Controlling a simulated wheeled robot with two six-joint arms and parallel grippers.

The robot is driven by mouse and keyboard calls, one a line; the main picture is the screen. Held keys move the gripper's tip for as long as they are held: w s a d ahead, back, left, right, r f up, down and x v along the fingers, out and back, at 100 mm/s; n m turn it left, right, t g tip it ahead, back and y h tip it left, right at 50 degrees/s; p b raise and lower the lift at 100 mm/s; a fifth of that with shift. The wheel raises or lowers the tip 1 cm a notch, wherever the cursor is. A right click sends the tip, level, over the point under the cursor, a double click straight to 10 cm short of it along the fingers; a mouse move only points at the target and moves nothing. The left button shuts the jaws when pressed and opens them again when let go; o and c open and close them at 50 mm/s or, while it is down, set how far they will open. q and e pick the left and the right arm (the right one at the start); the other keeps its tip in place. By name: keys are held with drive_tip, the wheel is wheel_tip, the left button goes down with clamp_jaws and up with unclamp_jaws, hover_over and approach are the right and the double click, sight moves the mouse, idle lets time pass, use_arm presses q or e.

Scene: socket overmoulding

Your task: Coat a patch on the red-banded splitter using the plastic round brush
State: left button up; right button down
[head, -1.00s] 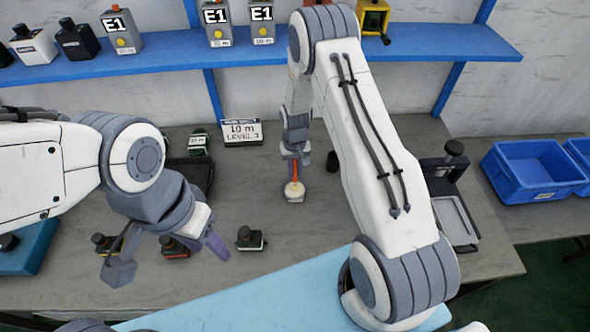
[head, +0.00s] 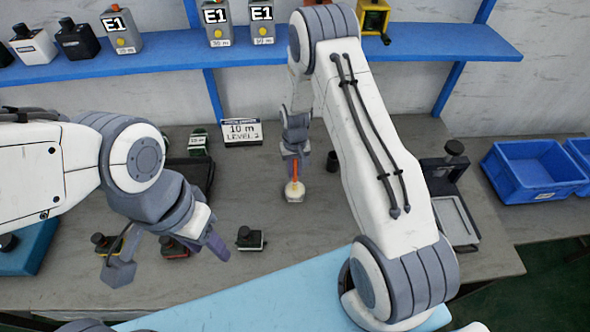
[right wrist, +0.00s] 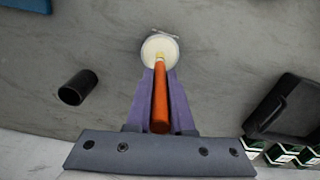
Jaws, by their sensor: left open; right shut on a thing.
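The red-banded splitter (head: 172,252) sits on the bench at left in the head view, partly hidden by my left gripper. My left gripper (head: 168,260) is open, with its fingers spread on either side of that splitter; I cannot tell whether they touch it. My right gripper (head: 295,158) is shut on the plastic round brush (head: 296,172), held upright by its orange handle. The handle (right wrist: 160,105) runs between the fingers in the right wrist view. A pale round shape (right wrist: 160,48) shows at its lower end; I cannot tell whether it is only bristles or includes a small dish.
Other small black-topped units (head: 250,239) stand beside the red-banded splitter. A black cup (right wrist: 78,87) stands near the brush. A black press-like stand (head: 452,190) and blue bin (head: 535,170) are at right.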

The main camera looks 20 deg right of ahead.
drive_tip(key=shift+r+p, duration=2.4)
drive_tip(key=shift+r, duration=1.1)
drive_tip(key=shift+s+f+b, duration=0.2)
drive_tip(key=shift+f+b, duration=0.05)
drive_tip(key=shift+b, duration=0.1)
drive_tip(key=s+a+f+n+b, duration=0.1)
drive_tip(key=s+a+f+b, duration=0.1)
drive_tip(key=s+b, duration=0.6)
drive_tip(key=shift+s+f, duration=0.3)
drive_tip(key=shift+s, duration=0.65)
